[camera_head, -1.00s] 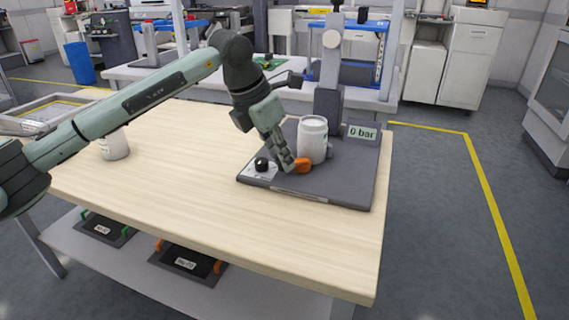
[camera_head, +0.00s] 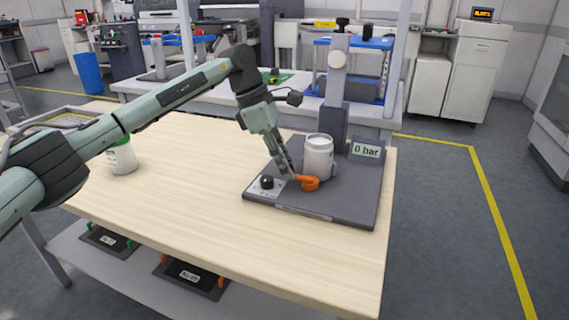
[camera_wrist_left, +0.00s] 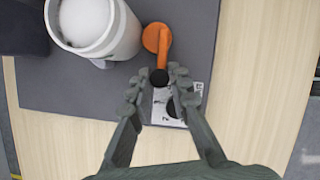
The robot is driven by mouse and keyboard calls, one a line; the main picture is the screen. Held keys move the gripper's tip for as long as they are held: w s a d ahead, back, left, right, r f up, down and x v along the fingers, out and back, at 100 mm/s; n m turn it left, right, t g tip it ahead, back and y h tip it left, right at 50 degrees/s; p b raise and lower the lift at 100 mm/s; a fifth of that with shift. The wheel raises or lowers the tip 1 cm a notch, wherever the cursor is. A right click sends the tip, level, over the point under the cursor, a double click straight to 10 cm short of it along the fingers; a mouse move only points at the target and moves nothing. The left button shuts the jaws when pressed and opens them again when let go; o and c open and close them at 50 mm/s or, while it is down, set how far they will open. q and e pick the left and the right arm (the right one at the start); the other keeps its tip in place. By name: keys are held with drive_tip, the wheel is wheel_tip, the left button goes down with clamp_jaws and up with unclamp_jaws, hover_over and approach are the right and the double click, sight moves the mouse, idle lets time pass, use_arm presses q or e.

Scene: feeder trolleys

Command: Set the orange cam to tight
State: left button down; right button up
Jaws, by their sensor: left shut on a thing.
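The orange cam (camera_head: 310,184) sits on the dark grey base plate (camera_head: 345,212), in front of a white canister (camera_head: 318,158). Its lever points left toward my left gripper (camera_head: 288,174). In the left wrist view, the cam (camera_wrist_left: 156,38) has a round hub beside the canister, and its lever reaches down to my left fingertips (camera_wrist_left: 159,84). My left gripper is shut on the lever's end; the exact contact is partly hidden. A display (camera_head: 367,150) behind reads 0 bar. My right gripper is not in view.
A black knob (camera_head: 267,181) on a white label plate sits just left of the cam. A dark column (camera_head: 334,120) stands behind the canister. A white jar with a green lid (camera_head: 121,155) stands at the table's left. The table's (camera_head: 220,215) front is clear.

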use_arm(q)
drive_tip(key=shift+w, duration=0.15)
idle(0.4)
drive_tip(key=c, duration=1.4)
unclamp_jaws()
drive_tip(key=shift+r, duration=0.15)
drive_tip(key=v, duration=1.1)
drive_tip(key=shift+a+r, duration=0.15)
drive_tip(key=shift+r, duration=0.25)
